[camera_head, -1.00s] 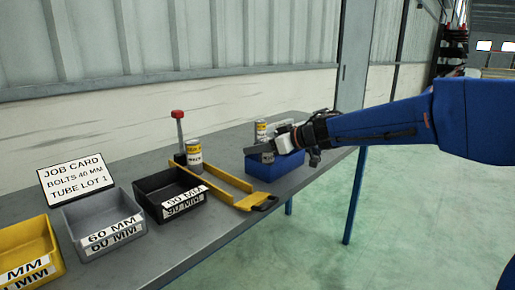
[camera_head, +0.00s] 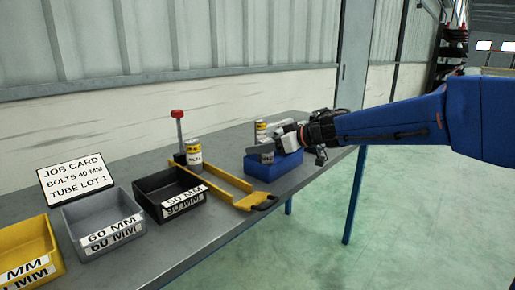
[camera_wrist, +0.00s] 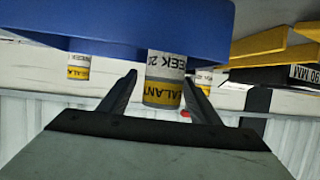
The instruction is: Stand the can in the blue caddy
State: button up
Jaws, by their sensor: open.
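The blue caddy (camera_head: 286,165) stands on the bench near its right end. It also fills the upper left of the upside-down wrist view (camera_wrist: 60,22). A can (camera_wrist: 164,92) with a white and yellow sealant label shows between my open fingers, overlapping the caddy's edge; no grip on it shows, and I cannot tell whether its base rests on the caddy floor. My gripper (camera_head: 267,150) is open over the left side of the caddy in the head view, its fingers (camera_wrist: 160,98) spread either side of the can. The gripper hides part of the caddy.
Another can (camera_head: 260,129) stands behind the caddy, and one (camera_head: 193,153) stands beside a red-knobbed post (camera_head: 178,125). A yellow frame with a handle (camera_head: 250,200) lies left of the caddy. Black (camera_head: 172,196), grey (camera_head: 103,225) and yellow (camera_head: 25,250) bins stand further left.

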jog(key=s+d+r+m+t+h, duration=0.25)
jog(key=d+r+t, duration=0.2)
jog(key=d, duration=0.55)
jog(key=s+d+r+m+t+h, duration=0.1)
jog(key=d+r+m+t+h, duration=0.3)
jog(key=d, duration=0.7)
jog(key=s+d+f+m+h, duration=0.2)
jog(key=s+d+h, duration=0.15)
jog(key=d, duration=0.25)
jog(key=s+d+f+m+h, duration=0.2)
jog(key=s+d+f, duration=0.15)
jog(key=d, duration=0.25)
jog(key=s+d+f+m+g+h, duration=0.1)
jog(key=s+d+f+g, duration=0.2)
jog(key=s+f, duration=0.3)
jog(key=s+d+f+m+g+h, duration=0.1)
jog(key=s+d+f+g, duration=0.15)
jog(key=s+f, duration=0.4)
jog(key=s+a+f+g+y, duration=0.1)
jog(key=s+a+f+g, duration=0.1)
jog(key=s+f, duration=0.2)
jog(key=s+a+f+g+y, duration=0.1)
jog(key=s+f, duration=0.3)
jog(key=s, duration=0.7)
jog(key=shift+s+a+f+g, duration=0.25)
jog(key=shift+a+f+g, duration=0.1)
jog(key=shift+a+g, duration=0.45)
jog(key=shift+d, duration=0.15)
